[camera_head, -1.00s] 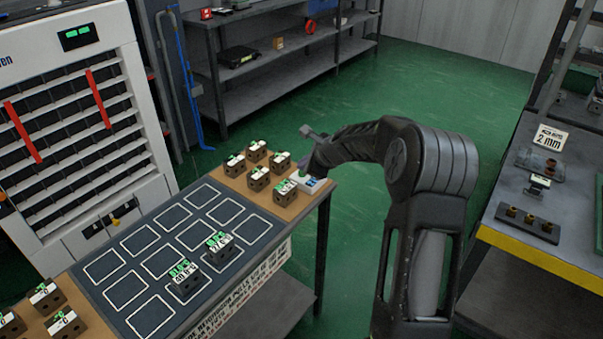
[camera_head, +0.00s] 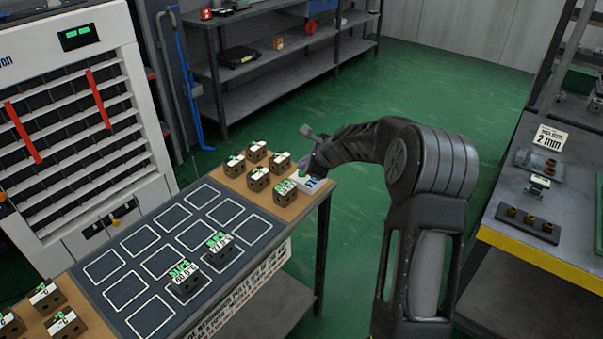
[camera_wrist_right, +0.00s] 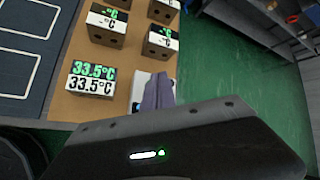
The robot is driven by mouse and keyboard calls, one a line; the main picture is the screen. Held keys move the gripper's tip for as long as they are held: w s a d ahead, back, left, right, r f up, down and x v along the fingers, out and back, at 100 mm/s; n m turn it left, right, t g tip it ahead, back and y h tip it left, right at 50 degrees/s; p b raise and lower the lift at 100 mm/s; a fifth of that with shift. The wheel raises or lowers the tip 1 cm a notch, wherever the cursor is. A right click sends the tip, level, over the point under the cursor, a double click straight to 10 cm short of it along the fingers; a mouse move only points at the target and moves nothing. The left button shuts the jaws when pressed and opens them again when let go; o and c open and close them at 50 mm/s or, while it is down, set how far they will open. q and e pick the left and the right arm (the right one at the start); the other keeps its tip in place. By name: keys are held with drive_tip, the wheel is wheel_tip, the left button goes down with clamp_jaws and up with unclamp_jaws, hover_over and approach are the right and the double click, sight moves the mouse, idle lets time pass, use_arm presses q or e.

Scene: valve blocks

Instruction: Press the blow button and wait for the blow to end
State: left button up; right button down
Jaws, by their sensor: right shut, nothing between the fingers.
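The white button box (camera_head: 313,184) with a blue mark sits at the right corner of the brown-topped table. In the right wrist view the white box (camera_wrist_right: 140,88) is partly covered by my right gripper (camera_wrist_right: 158,92). My right gripper also shows at the box in the head view (camera_head: 303,173). Its fingers are shut and empty, with the tips over the box. The button is hidden under the fingers, and I cannot tell whether it is pressed down. A brown valve block (camera_head: 285,193) stands beside the box; its display reads 33.5°C in the wrist view (camera_wrist_right: 91,82). My left gripper is out of view.
Several more valve blocks (camera_head: 257,178) stand behind on the brown area. Two blocks (camera_head: 184,281) stand on the dark mat with white squares (camera_head: 150,316). A white rack cabinet (camera_head: 70,110) is at left, a grey bench (camera_head: 500,240) at right. Green floor lies between.

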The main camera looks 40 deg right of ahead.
idle(0.5)
drive_tip(key=shift+f+b, duration=0.4)
drive_tip(key=shift+f, duration=0.05)
drive_tip(key=shift+r+p, duration=0.45)
wheel_tip(320, 180, up, 6)
drive_tip(key=p, duration=0.5)
drive_tip(key=shift+p, duration=0.35)
idle(0.5)
